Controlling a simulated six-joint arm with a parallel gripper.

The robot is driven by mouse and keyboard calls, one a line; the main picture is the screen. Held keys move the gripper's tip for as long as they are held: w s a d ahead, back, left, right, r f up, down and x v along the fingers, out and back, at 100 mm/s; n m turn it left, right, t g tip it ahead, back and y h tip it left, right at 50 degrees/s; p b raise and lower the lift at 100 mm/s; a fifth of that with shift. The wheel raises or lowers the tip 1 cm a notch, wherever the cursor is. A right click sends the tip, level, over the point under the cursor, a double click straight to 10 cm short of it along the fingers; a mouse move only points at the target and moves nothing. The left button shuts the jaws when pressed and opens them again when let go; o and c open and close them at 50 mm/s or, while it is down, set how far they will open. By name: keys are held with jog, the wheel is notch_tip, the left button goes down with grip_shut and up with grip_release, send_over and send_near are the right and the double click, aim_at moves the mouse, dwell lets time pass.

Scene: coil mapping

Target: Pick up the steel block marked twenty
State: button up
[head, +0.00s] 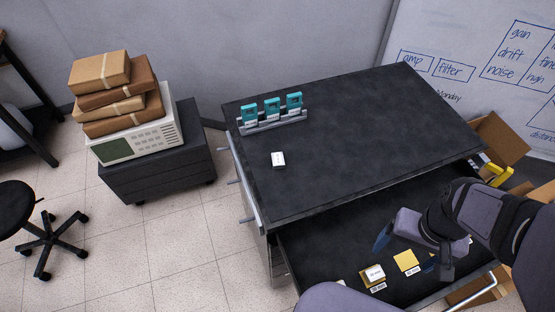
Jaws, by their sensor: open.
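A small white-topped block (278,159) lies on the dark bench top. Another small block with a white top (375,273) sits on a yellow square (366,281) in the open drawer, with a small label in front. A bare yellow square (406,261) lies to its right, also with a label. The markings are too small to read, so I cannot tell which block is marked twenty. My gripper (406,252) is open over the drawer, its dark blue fingers apart, right of and above the block there. My arm hides the drawer's right part.
Three teal units (272,108) stand in a grey rack at the back left of the bench top (370,130). The drawer's front edge (435,298) and side walls bound the space. Much of the bench top is clear. Cardboard boxes (500,140) stand beyond the right side.

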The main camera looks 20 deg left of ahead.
aim_at(278, 157)
jog(key=c, duration=0.7)
jog(key=shift+o, duration=0.2)
